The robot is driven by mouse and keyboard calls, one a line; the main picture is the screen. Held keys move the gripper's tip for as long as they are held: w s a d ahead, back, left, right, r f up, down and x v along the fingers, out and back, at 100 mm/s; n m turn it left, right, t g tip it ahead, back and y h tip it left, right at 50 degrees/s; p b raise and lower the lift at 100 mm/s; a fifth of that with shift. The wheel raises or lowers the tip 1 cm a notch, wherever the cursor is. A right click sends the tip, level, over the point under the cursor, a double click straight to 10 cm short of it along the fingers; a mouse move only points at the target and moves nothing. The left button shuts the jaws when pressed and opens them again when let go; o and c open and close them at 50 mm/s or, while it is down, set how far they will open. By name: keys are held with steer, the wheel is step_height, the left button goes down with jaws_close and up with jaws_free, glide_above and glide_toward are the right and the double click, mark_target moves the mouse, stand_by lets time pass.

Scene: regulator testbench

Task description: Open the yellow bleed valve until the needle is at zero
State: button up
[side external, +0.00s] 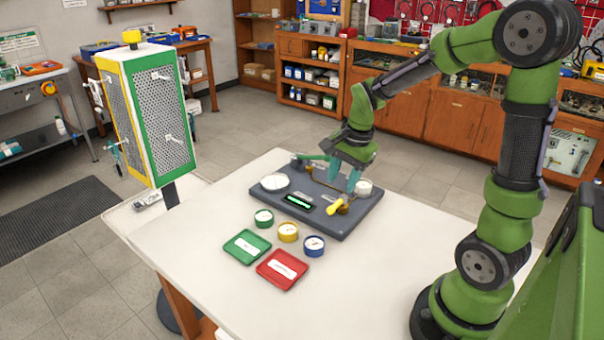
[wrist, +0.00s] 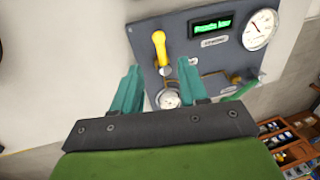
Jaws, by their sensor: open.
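The yellow bleed valve handle (side external: 334,208) sits at the near edge of the dark grey test panel (side external: 346,222). In the wrist view the yellow handle (wrist: 159,48) points up the picture, its round base between and beyond my fingertips. My gripper (side external: 343,176) is open and empty above the panel; its teal fingers also show in the wrist view (wrist: 160,68), apart from the handle as far as I can tell. The large white gauge (wrist: 258,30) has a red needle; its reading is too small to tell. It also shows in the side view (side external: 275,182).
The panel has a lit green-text display (wrist: 217,25), a small gauge (wrist: 168,98) and a green lever (wrist: 240,92). Green (side external: 246,246) and red (side external: 282,269) trays lie in front of it, with three small round gauges between.

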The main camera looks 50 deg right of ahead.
mark_target(334, 205)
steer(key=f, duration=0.2)
steer(key=w+f, duration=0.1)
steer(key=f, duration=0.4)
steer(key=shift+w+f, duration=0.25)
steer(key=shift+f, duration=0.1)
steer(key=shift+c, duration=0.2)
jaws_close()
